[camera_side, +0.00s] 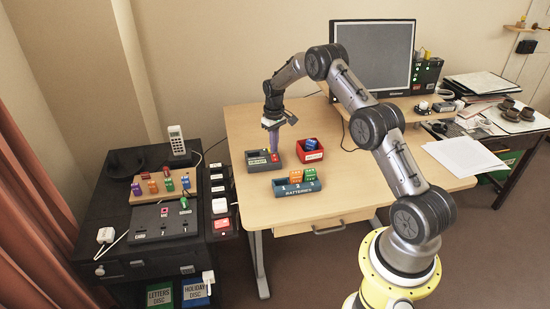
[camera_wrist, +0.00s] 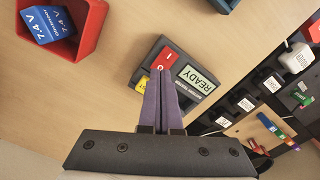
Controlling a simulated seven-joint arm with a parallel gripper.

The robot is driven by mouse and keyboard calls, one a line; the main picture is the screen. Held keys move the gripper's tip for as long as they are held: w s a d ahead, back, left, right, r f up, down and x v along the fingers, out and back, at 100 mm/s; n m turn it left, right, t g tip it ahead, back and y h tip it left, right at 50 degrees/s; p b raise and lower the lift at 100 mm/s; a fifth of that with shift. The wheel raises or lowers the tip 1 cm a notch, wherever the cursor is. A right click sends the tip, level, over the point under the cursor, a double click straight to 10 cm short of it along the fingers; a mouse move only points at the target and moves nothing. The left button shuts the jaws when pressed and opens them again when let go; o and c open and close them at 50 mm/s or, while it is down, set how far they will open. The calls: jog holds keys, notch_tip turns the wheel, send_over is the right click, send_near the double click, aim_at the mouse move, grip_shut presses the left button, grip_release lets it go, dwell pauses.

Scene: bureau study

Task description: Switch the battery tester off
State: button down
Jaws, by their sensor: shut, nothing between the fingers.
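The battery tester (camera_side: 254,166) is a dark grey box on the desk's left part. In the wrist view the battery tester (camera_wrist: 194,98) has a lit display (camera_wrist: 197,78) reading READY, a red switch (camera_wrist: 170,56) marked I and O, and a yellow part partly hidden by my fingers. My gripper (camera_side: 273,152) points down over the tester. In the wrist view my gripper (camera_wrist: 160,74) is shut and empty, its purple fingertips by the O end of the red switch. I cannot tell whether they touch it, or which way the switch is tilted.
A red bin (camera_side: 302,157) with a blue battery (camera_side: 311,144) stands right of the tester. A blue battery rack (camera_side: 297,190) in front holds orange and green batteries. A monitor (camera_side: 374,58) stands at the back, papers (camera_side: 463,157) lie right. A black cabinet (camera_side: 110,205) stands left.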

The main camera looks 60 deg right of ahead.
aim_at(274, 155)
jog(key=shift+f, duration=0.95)
dwell(0.5)
jog(key=shift+r, duration=3.55)
